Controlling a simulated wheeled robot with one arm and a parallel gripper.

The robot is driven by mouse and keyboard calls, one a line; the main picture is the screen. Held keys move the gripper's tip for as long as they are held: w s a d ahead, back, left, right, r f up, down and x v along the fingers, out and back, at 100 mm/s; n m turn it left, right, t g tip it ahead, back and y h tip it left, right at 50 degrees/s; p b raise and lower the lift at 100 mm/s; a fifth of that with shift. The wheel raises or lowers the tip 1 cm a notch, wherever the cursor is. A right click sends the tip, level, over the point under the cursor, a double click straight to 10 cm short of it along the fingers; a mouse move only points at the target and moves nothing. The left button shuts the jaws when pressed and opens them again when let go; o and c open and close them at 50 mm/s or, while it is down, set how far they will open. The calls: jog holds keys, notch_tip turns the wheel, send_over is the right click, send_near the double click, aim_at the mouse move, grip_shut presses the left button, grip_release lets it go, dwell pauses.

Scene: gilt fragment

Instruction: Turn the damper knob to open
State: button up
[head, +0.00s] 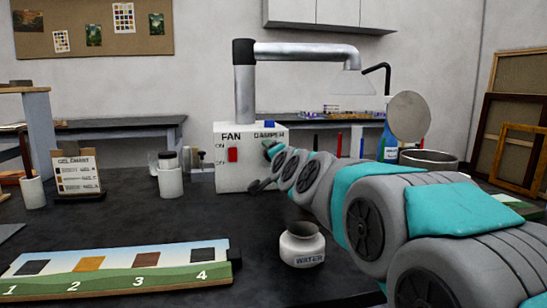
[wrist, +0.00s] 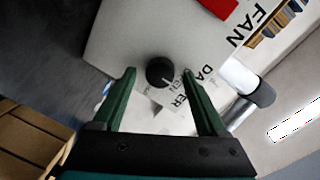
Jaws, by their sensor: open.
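A white box (head: 228,178) labelled FAN and DAMPER stands on the black bench, with a duct rising from its top. The damper knob (wrist: 159,71) is round and black with a pale mark, on the box face in the wrist view. It is hidden behind my arm in the head view. My gripper (head: 262,166) is at the box's right half. In the wrist view my gripper (wrist: 158,73) has its two green fingers apart, with the knob between their tips. I cannot tell whether the fingers touch it. The small lettering near the knob is partly covered.
The red fan switch (head: 233,155) is left of my gripper; it also shows in the wrist view (wrist: 220,7). A water jar (head: 302,246) stands below my arm. A numbered swatch board (head: 120,276) lies front left. A blue bottle (head: 388,145) stands behind my arm.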

jog(key=v, duration=0.7)
jog(key=shift+s+b, duration=0.35)
jog(key=shift+b, duration=0.05)
jog(key=shift+d, duration=0.1)
